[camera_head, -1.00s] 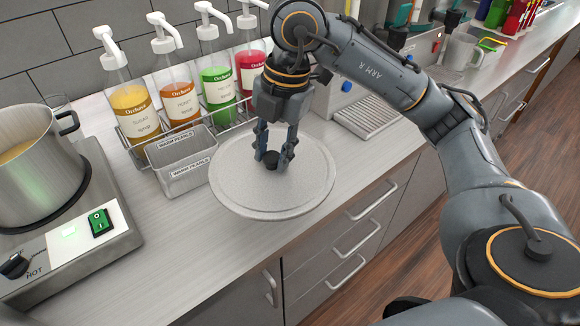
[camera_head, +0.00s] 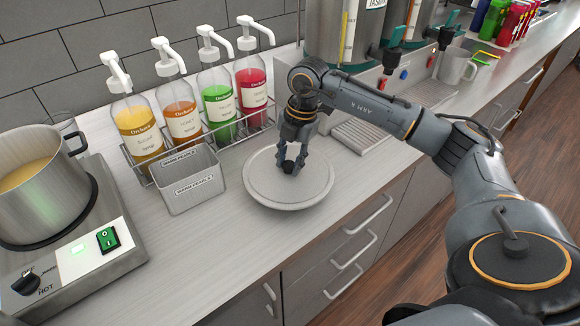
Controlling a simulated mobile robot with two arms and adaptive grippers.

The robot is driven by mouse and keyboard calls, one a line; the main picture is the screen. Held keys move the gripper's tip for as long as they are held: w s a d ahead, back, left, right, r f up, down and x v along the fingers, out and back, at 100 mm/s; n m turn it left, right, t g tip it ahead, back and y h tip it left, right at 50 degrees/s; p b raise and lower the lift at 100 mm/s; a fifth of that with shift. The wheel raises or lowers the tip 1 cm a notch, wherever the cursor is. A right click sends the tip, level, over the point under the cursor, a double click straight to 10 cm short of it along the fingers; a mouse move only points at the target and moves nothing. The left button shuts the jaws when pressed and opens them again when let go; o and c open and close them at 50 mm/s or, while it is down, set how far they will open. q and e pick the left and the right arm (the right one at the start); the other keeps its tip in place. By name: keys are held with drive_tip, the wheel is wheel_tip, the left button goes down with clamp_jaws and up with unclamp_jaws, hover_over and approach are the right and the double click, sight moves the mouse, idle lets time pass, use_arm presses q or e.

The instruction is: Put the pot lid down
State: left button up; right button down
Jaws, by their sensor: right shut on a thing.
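The pot lid (camera_head: 262,188) is a round grey metal disc with a small black knob, low over the counter to the right of the metal bin. I cannot tell for sure whether its rim touches the counter. My right gripper (camera_head: 290,170) points down over the lid's middle and is shut on the knob, which its fingers partly hide. The open pot (camera_head: 38,190) with yellowish liquid stands on the hot plate (camera_head: 95,262) at the left. My left gripper is out of view.
A metal bin (camera_head: 190,180) stands just left of the lid. Several syrup pump bottles (camera_head: 218,110) stand in a wire rack behind. A drip tray (camera_head: 362,135) is behind right. The counter's front edge (camera_head: 300,250) is close; bare counter (camera_head: 195,250) lies front left.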

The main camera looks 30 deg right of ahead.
sight(291, 164)
wheel_tip(291, 164, down, 2)
drive_tip(key=shift+d+f+p, duration=0.1)
drive_tip(key=shift+f+p, duration=0.05)
drive_tip(key=shift+p, duration=0.6)
drive_tip(key=shift+f, duration=0.5)
drive_tip(key=c, duration=1)
unclamp_jaws()
drive_tip(key=shift+r, duration=0.15)
drive_tip(key=shift+r+b, duration=0.3)
drive_tip(key=shift+r, duration=0.05)
drive_tip(key=r+b, duration=0.1)
drive_tip(key=r, duration=0.2)
drive_tip(key=d+r, duration=0.1)
drive_tip(key=r, duration=0.3)
drive_tip(key=s+r+b, duration=0.1)
drive_tip(key=r, duration=0.3)
drive_tip(key=shift+d+b, duration=0.3)
